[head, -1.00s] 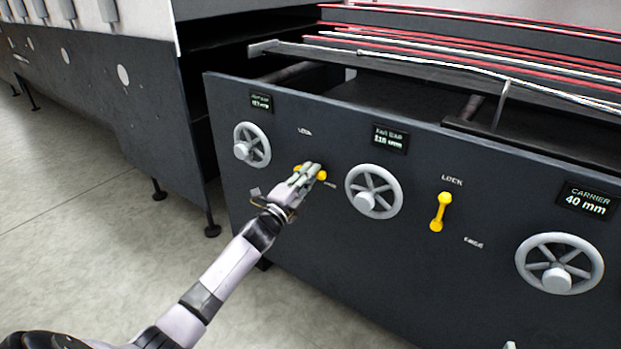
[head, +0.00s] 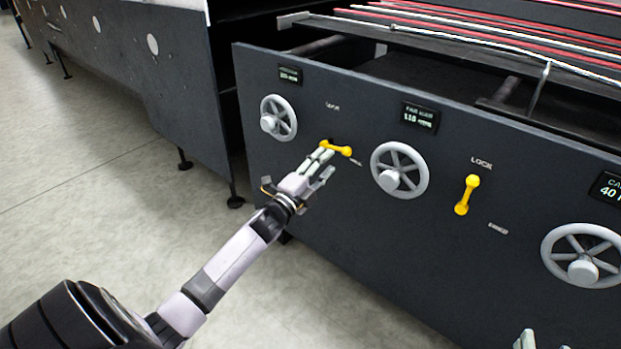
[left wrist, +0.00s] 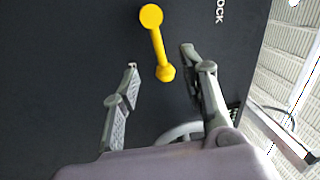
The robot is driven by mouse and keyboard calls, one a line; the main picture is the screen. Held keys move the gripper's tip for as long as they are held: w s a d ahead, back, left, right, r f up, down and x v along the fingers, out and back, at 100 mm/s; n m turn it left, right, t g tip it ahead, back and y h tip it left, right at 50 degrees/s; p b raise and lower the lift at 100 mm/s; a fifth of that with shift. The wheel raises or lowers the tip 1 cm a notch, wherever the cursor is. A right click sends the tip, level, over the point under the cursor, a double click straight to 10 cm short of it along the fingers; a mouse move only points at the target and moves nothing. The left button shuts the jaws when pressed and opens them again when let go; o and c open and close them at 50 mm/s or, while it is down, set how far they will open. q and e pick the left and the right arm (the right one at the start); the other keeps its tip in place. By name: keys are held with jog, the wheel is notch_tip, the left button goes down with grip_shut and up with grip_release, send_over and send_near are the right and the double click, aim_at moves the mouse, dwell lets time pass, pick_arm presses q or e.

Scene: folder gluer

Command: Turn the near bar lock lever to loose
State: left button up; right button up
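The near lock lever (head: 338,147) is a yellow bar with round ends on the dark panel, right of the leftmost handwheel. It lies nearly level in the head view, its right end toward a small blurred label, with the LOCK label above it. My left gripper (head: 322,163) is just in front of and below it, partly covering its left end. In the left wrist view the lever (left wrist: 158,45) shows beyond the open fingers (left wrist: 159,58), apart from both. Only the tips of my right gripper (head: 541,341) show at the bottom edge.
A second yellow lever (head: 467,195) stands nearly upright under its own LOCK label. Handwheels (head: 279,118), (head: 400,170) and (head: 583,256) stick out from the panel (head: 400,260). The floor (head: 120,220) at left is clear.

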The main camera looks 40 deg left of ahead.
pick_arm(q)
jog(key=s+f, duration=0.1)
jog(key=s, duration=0.5)
jog(key=shift+s+a, duration=0.15)
jog(key=shift+s, duration=0.15)
jog(key=shift+f, duration=0.1)
